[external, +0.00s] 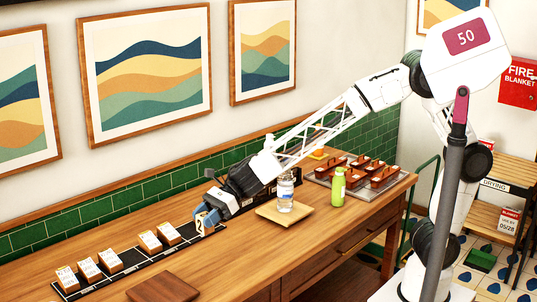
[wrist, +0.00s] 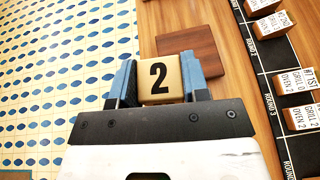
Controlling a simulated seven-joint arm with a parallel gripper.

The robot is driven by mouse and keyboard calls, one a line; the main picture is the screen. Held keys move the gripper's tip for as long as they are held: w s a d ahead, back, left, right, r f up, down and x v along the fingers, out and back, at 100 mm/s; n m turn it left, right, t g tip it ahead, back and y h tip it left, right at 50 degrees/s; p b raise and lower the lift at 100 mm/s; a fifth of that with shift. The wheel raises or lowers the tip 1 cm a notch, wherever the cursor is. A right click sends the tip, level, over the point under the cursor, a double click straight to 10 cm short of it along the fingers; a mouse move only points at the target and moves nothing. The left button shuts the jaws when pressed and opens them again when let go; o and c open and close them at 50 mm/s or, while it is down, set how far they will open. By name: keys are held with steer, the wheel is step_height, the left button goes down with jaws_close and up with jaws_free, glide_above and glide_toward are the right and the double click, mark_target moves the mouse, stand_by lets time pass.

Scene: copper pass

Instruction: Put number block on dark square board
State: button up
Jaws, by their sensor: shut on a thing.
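The number block (external: 200,229) is a small yellowish cube with a black 2. It also shows in the wrist view (wrist: 160,80). My gripper (external: 206,219) is shut on it, with one blue-grey finger on each side; the gripper also shows in the wrist view (wrist: 159,83). The dark square board (external: 163,287) is a flat brown wooden square at the front edge of the table, partly cut off at the bottom. In the wrist view the board (wrist: 188,46) lies just beyond the block, which hides part of it. The block is held apart from the board.
A black strip (external: 128,270) with several white-labelled wooden blocks (external: 89,268) runs along the table behind the board. A light wooden board (external: 284,216) holds a clear jar (external: 285,192). A green bottle (external: 338,187) and a tray of brown items stand at right.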

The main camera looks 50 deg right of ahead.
steer(key=s+a+f, duration=0.1)
steer(key=s+f, duration=0.2)
steer(key=f, duration=1)
steer(key=shift+a+n+g, duration=0.15)
steer(key=shift+n+g, duration=0.15)
steer(key=shift+g, duration=0.1)
glide_above(162, 291)
steer(key=shift+a+f, duration=0.1)
steer(key=shift+f, duration=0.6)
steer(key=shift+f, duration=1.75)
steer(key=shift+f, duration=0.1)
